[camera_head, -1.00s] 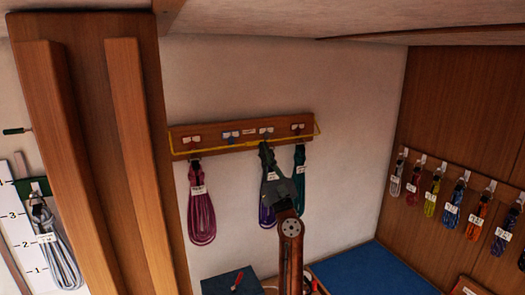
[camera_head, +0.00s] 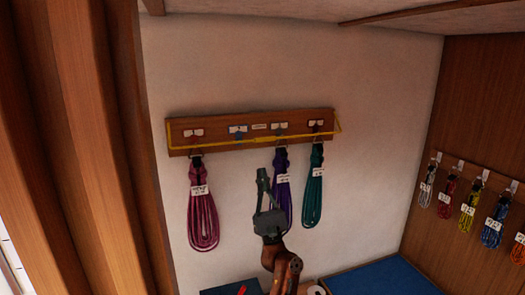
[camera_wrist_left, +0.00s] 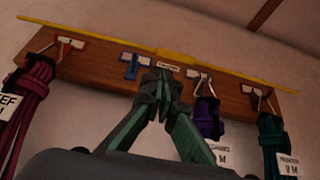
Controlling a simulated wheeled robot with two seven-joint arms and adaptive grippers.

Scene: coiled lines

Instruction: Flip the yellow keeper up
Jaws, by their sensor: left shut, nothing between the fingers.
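The yellow keeper (camera_head: 225,144) is a thin bar with end arms. In the head view it runs across the lower front of the wooden hook board (camera_head: 220,122). In the left wrist view the keeper (camera_wrist_left: 95,38) crosses above the hooks, with a wider tab in its middle. My left gripper (camera_head: 262,171) is shut and empty, pointing up just below the board, left of the purple coil (camera_head: 283,190). In the left wrist view its closed fingertips (camera_wrist_left: 163,77) overlap the board just below the tab; contact cannot be told. My right gripper is not in view.
A magenta coil (camera_head: 203,212) hangs left of my gripper and a teal coil (camera_head: 313,190) hangs right. The second hook from the left (camera_head: 238,134) is empty. More coils hang on the right wall (camera_head: 467,205). A blue surface (camera_head: 375,278) lies below.

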